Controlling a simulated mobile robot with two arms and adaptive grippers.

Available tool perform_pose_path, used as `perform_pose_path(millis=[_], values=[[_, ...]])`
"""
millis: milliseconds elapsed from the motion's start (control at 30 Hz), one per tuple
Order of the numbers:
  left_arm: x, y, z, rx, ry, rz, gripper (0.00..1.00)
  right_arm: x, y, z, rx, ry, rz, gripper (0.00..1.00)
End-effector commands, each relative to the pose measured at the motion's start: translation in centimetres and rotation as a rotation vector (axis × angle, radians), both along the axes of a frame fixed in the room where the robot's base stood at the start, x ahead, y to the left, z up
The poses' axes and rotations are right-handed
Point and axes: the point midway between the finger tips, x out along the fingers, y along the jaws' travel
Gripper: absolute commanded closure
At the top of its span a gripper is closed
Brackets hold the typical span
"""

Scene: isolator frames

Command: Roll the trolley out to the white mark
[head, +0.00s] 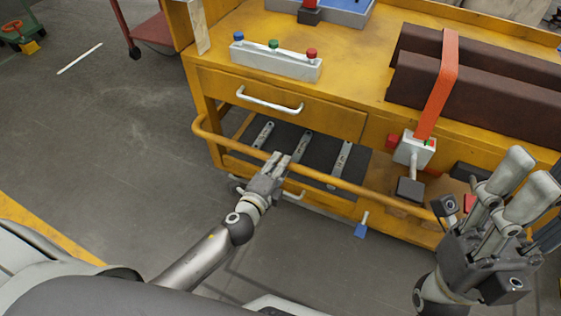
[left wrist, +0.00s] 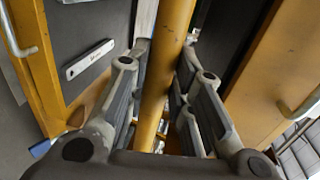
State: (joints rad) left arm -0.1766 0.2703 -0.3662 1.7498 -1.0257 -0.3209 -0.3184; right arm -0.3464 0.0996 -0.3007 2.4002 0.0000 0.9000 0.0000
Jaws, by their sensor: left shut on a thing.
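The trolley is a yellow wheeled bench (head: 235,85) with a drawer, a lower shelf and an orange push rail (head: 222,143) along its near side. My left gripper (head: 277,162) is shut on this rail in the head view. In the left wrist view the rail (left wrist: 165,60) runs between the two fingers of my left gripper (left wrist: 162,85). My right gripper (head: 527,175) is at the lower right, fingers up and apart, with nothing seen between them. The white mark (head: 80,58) is a short line on the floor at the upper left, apart from the trolley.
Grey floor (head: 110,130) left of the trolley is clear.

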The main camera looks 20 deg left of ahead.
Motion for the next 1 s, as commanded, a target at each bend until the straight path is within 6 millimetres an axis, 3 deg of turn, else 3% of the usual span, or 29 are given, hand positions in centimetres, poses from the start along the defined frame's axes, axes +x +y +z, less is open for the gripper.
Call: perform_pose_path(millis=[33, 367, 400, 567, 1000], values=[[-0.4, -0.08, -0.79, 0.0, 0.015, -0.001, 1.0, 0.01, 0.01, -0.08, 0.0, 0.001, 0.0, 0.6], [-0.5, -0.12, -0.84, 0.0, 0.016, -0.002, 1.0, 0.04, -0.01, -0.14, -0.001, 0.003, -0.001, 0.6], [-0.5, -0.13, -0.85, 0.0, 0.016, -0.002, 0.77, 0.04, 0.0, -0.15, -0.001, 0.003, -0.001, 0.6], [-0.47, -0.13, -0.78, 0.0, 0.015, -0.002, 0.57, 0.06, 0.0, -0.24, -0.001, 0.007, -0.001, 0.6], [-1.06, 0.03, -0.26, 0.0, 0.008, -0.001, 0.57, 0.02, -0.03, -0.11, -0.001, 0.004, -0.001, 0.6]])
